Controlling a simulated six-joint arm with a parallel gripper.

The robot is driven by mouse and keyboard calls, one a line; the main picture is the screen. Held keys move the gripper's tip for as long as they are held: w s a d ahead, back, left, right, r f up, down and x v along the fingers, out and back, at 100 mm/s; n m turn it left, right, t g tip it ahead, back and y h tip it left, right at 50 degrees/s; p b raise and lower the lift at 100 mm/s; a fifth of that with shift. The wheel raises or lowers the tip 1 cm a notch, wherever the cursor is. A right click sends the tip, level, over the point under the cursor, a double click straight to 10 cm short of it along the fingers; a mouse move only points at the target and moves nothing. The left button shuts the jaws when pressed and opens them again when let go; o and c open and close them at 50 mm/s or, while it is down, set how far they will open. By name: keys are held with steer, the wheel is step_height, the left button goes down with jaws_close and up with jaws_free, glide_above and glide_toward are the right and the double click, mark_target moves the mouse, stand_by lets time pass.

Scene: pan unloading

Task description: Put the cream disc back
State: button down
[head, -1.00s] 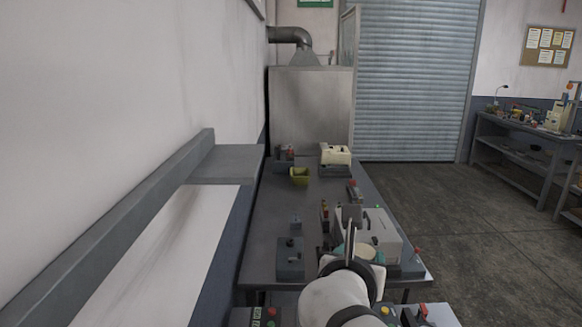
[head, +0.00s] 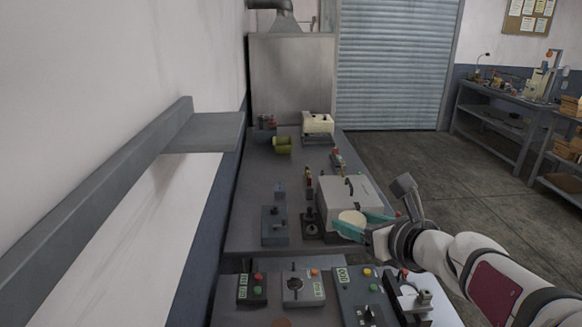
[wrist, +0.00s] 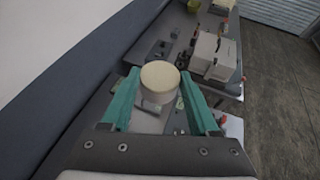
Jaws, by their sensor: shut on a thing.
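The cream disc (head: 351,217) is held between the teal fingers of my gripper (head: 356,221), in front of a pale box-shaped machine (head: 349,190). In the wrist view the disc (wrist: 160,74) sits between the tips of my gripper (wrist: 160,82), a finger against each side. It is raised above the bench, with its round face showing. A pale shape shows just under the disc in the wrist view; I cannot tell whether it is the disc's side or another thing.
A grey box with a black knob (head: 274,226) stands left of the machine. Several control boxes with coloured buttons (head: 303,287) line the near bench. A yellow-green container (head: 282,145) and a cream machine (head: 317,123) stand farther back. The far bench's left part (head: 250,185) is clear.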

steer(key=w+a+f+n+g+y, duration=0.3)
steer(key=w+f+n+g+y, duration=0.4)
steer(key=f, duration=0.5)
steer(key=s+f+n+g, duration=0.1)
steer(key=f+n+g, duration=0.1)
steer(key=f, duration=0.5)
steer(key=s+f+n+g+y, duration=0.1)
steer(key=f+n+g, duration=0.1)
steer(key=f, duration=0.5)
steer(key=s+a+f+n+g+y, duration=0.1)
steer(key=f+n, duration=0.2)
steer(key=f, duration=0.5)
steer(key=shift+s+g, duration=0.1)
steer(key=shift+g, duration=0.3)
steer(key=shift+f, duration=0.35)
steer(key=shift+f, duration=0.6)
